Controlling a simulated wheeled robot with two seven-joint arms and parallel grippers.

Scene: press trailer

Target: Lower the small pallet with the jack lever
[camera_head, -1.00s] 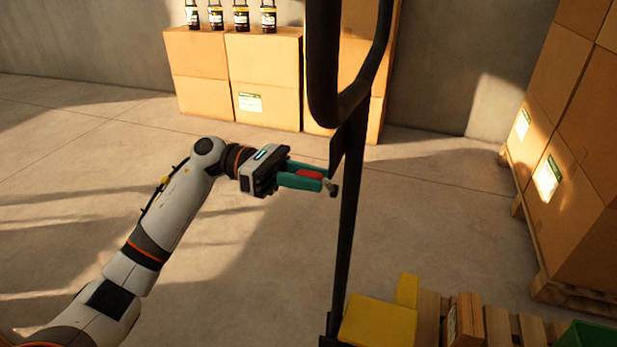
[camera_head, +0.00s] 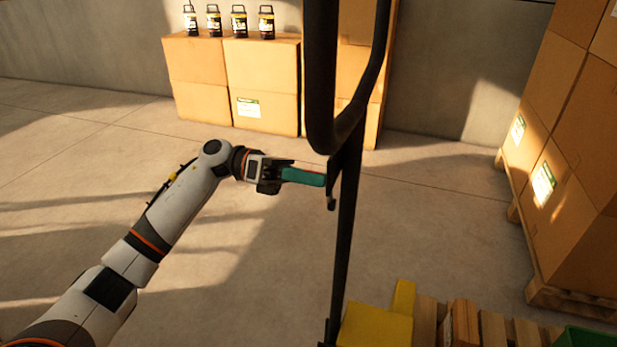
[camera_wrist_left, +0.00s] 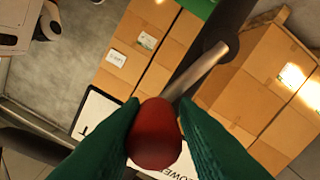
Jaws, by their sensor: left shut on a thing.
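The jack lever has a red knob (camera_wrist_left: 154,135) on a metal rod (camera_wrist_left: 207,68), seen in the left wrist view. My left gripper (camera_head: 318,178) is shut on the knob, its green fingers on either side of it. In the head view the fingers hide the knob. They lie beside the jack's black handle post (camera_head: 346,230). A black-and-white label plate (camera_wrist_left: 95,110) with partly hidden lettering shows behind the fingers in the wrist view. Wooden slats (camera_head: 425,320), apparently the small pallet, show at the bottom right of the head view. My right gripper is out of view.
The black handle loop (camera_head: 322,100) rises in front of my left gripper. A yellow jack part (camera_head: 374,326) is below. Stacked cartons (camera_head: 575,150) on a pallet stand at right. More boxes (camera_head: 262,75) carrying several dark bottles stand behind. The floor at left is clear.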

